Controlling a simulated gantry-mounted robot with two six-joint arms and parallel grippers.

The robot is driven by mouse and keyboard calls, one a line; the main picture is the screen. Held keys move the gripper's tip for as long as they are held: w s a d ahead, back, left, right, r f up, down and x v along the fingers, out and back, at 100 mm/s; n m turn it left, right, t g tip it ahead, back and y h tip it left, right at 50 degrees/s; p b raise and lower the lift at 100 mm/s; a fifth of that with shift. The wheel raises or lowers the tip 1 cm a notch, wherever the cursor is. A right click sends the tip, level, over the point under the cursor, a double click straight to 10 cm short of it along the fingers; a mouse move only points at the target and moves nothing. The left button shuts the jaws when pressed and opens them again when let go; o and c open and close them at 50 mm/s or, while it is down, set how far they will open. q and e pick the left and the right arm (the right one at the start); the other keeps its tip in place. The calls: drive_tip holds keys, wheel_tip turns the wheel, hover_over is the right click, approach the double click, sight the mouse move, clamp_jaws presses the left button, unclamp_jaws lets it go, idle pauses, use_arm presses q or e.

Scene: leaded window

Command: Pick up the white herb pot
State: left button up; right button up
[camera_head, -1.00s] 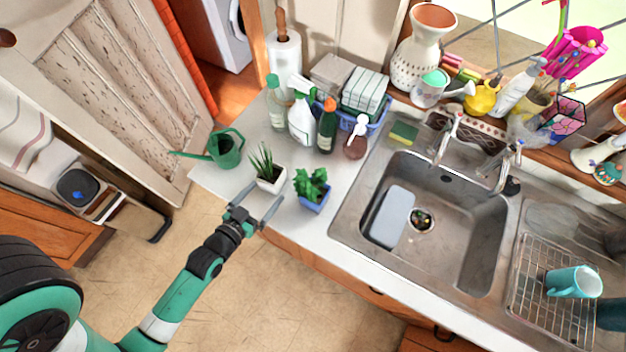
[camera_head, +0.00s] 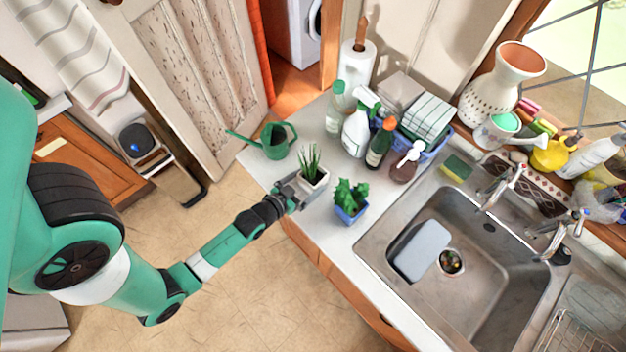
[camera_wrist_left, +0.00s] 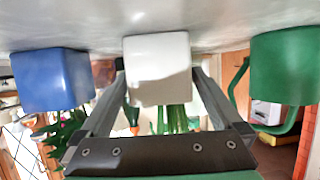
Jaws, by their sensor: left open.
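The white herb pot (camera_head: 316,182) with its spiky green plant stands upright near the left end of the counter. It also shows upside down in the middle of the left wrist view (camera_wrist_left: 157,66). My left gripper (camera_head: 307,189) is open at the pot, with one finger on either side of it. In the left wrist view the fingers flank the pot; whether they touch it I cannot tell. My right gripper is not in view.
A blue pot (camera_head: 351,209) with a leafy plant stands close to the right. A green watering can (camera_head: 274,147) is behind on the left. Bottles, including a white spray bottle (camera_head: 356,133), stand behind. The sink (camera_head: 470,270) is to the right.

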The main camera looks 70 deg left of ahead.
sight(309, 182)
use_arm(q)
drive_tip(key=x, duration=0.3)
drive_tip(key=shift+w+f, duration=0.1)
drive_tip(key=c, duration=1.5)
